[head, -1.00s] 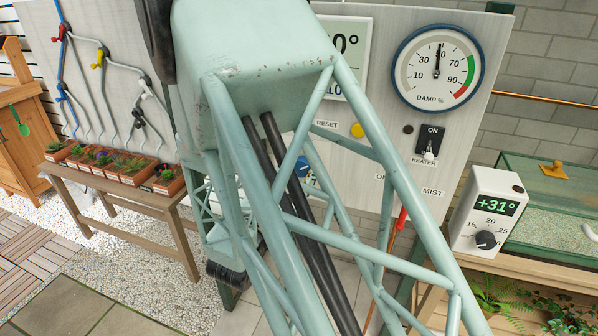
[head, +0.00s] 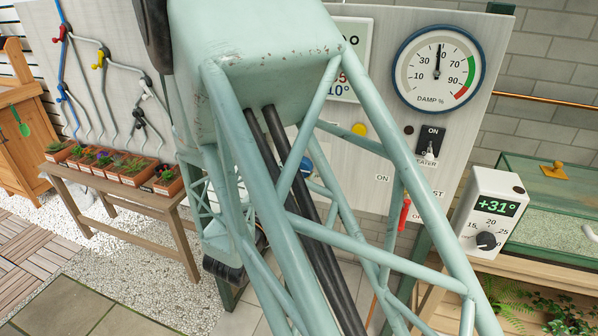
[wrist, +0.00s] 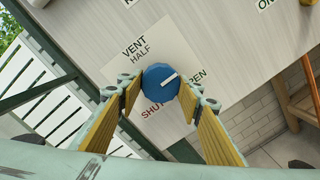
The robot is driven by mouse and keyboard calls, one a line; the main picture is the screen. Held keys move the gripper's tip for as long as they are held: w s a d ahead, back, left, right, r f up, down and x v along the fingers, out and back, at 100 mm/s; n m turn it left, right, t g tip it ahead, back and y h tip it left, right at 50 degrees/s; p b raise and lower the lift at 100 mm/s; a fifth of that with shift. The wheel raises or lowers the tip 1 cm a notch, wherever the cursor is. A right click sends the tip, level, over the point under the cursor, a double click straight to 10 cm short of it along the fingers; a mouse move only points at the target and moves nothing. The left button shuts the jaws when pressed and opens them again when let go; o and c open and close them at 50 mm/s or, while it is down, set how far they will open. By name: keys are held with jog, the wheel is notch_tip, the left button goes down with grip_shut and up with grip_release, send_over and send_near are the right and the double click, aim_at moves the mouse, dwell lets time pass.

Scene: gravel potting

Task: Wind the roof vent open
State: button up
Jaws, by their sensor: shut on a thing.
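The vent control is a round blue knob (wrist: 155,78) with a white pointer line, on a white label plate (wrist: 128,66) marked VENT, HALF, SHUT and a partly covered word ending in PEN. In the wrist view the pointer aims right and slightly up, towards that covered word. My gripper (wrist: 160,90) has its two yellow-padded fingers on either side of the knob, shut on it. In the head view only part of the blue knob (head: 306,164) shows between my arm's struts, and the fingers are hidden. The roof vent itself is not clearly seen.
The grey control panel (head: 375,190) also carries a damp gauge (head: 438,68), a yellow button (head: 359,129) and a heater switch (head: 430,142). A white thermostat (head: 490,212) stands right. A bench (head: 120,196) with potted plants is left. My lattice arm covers the panel's middle.

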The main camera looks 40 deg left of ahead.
dwell(0.4)
jog(key=o, duration=0.9)
jog(key=shift+c, duration=0.2)
jog(key=shift+s, duration=0.15)
jog(key=v, duration=1.1)
jog(key=shift+s, duration=0.35)
jog(key=shift+d, duration=0.1)
